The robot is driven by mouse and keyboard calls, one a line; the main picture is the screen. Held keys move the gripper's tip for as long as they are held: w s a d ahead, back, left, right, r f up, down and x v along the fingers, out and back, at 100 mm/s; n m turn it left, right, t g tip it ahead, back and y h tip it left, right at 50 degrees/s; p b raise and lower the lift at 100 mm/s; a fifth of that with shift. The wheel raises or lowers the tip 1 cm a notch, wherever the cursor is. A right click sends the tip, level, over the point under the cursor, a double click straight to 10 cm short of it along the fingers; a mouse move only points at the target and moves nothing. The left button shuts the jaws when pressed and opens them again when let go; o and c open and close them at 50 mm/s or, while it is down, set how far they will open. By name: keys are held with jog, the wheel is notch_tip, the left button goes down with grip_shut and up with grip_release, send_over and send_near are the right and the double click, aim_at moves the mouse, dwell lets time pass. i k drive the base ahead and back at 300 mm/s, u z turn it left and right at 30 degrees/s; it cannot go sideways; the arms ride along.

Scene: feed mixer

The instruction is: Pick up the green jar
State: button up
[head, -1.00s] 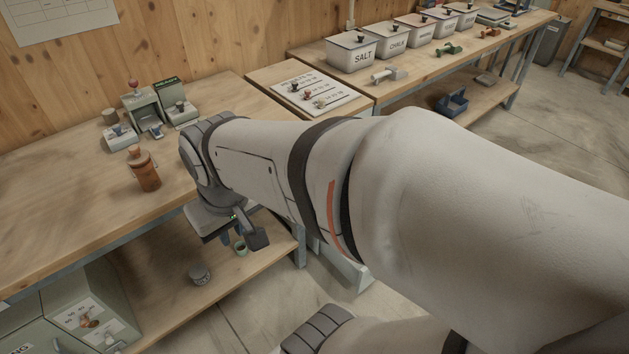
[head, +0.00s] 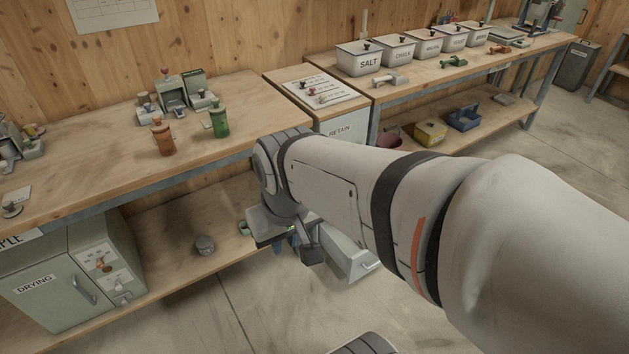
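The green jar (head: 219,121) stands upright on the wooden bench, right of an orange-brown jar (head: 162,137) of similar shape. Both have a knob on top. My gripper (head: 308,248) is at the end of my arm, below the bench top and to the right of the jar, in front of the lower shelf. It is apart from the jar. The fingers are partly hidden by the wrist, and I cannot tell whether they are open or shut.
Small grey devices (head: 171,92) stand behind the jars. A sloped panel (head: 318,91) and labelled white bins (head: 358,59) are to the right. The lower shelf (head: 170,233) holds a grey tin (head: 204,245). A drying cabinet (head: 75,270) stands at lower left. The bench front is mostly clear.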

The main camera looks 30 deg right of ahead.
aim_at(219, 121)
jog(key=z, duration=1.4)
jog(key=i, duration=0.95)
jog(key=u, duration=0.35)
